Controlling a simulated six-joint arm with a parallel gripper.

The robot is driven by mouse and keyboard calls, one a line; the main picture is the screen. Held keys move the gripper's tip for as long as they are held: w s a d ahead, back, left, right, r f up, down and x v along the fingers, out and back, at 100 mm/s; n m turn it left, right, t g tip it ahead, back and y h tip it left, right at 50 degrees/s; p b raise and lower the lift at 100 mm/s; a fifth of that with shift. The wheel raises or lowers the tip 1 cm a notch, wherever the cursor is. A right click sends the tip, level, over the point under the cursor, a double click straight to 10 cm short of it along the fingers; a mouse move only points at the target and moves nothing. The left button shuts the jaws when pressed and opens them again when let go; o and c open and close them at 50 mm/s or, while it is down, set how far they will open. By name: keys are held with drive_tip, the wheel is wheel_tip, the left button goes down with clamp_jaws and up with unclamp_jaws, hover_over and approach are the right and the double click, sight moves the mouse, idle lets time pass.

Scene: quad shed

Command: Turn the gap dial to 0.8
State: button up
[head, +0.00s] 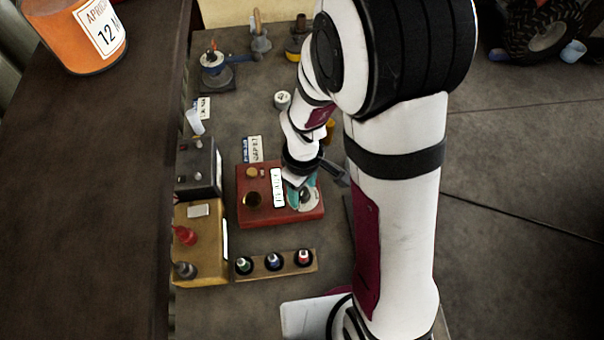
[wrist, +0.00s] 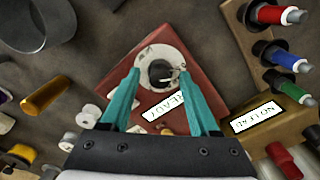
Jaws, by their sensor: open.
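A red box (head: 262,216) stands on the bench in the head view. The gap dial, a pale round plate (head: 311,200), is on its right part, partly hidden by my gripper. In the wrist view the plate (wrist: 178,52) surrounds a dark round knob (wrist: 158,70) with a light mark on it. The scale numbers are too small to read. My gripper (wrist: 160,76) has teal fingers, open, one on each side of the knob as seen from the wrist. I cannot tell whether they touch it. A white label (wrist: 165,104) is beside the dial.
A white tag (head: 253,148) and a small round container (head: 282,99) are behind.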

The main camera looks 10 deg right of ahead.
drive_tip(key=shift+c, duration=0.2)
clamp_jaws()
drive_tip(key=m, duration=0.5)
drive_tip(key=shift+m, duration=0.4)
drive_tip(key=m, duration=1)
drive_tip(key=shift+m, duration=0.4)
drive_tip(key=m, duration=0.5)
drive_tip(key=shift+m, duration=0.3)
